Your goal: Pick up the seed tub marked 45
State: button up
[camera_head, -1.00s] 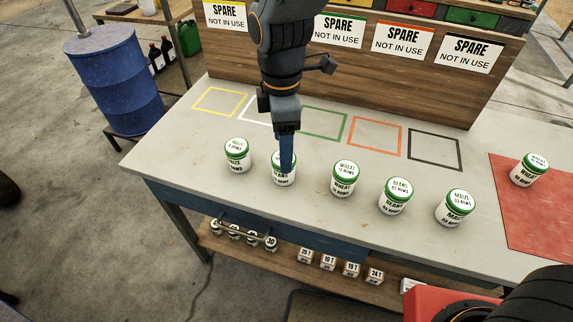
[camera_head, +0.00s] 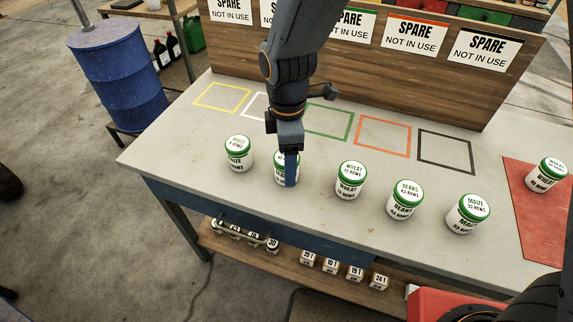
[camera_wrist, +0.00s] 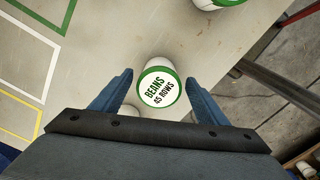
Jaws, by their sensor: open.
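The seed tub marked 45 shows in the wrist view (camera_wrist: 158,90) as a white tub with a green-rimmed lid reading "BEANS 45 ROWS". My gripper (camera_wrist: 158,88) is open, with one blue finger on each side of this tub's lid. In the head view the tub (camera_head: 279,179) stands on the bench, second from the left in the row, mostly hidden behind my gripper (camera_head: 290,183). I cannot tell whether the fingers touch it.
A maize tub (camera_head: 238,155) stands close on the left. A wheat tub (camera_head: 350,181), a beans tub (camera_head: 404,201) and a maize tub (camera_head: 467,215) stand to the right. Another tub (camera_head: 545,175) is on the red mat (camera_head: 535,215). Coloured outlines behind are empty.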

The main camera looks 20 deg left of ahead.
jog(key=shift+a+f+p, duration=0.1)
jog(key=shift+f+p, duration=0.2)
jog(key=shift+f, duration=1.2)
jog(key=shift+c, duration=0.4)
jog(key=c, duration=1.1)
jog(key=shift+r, duration=0.15)
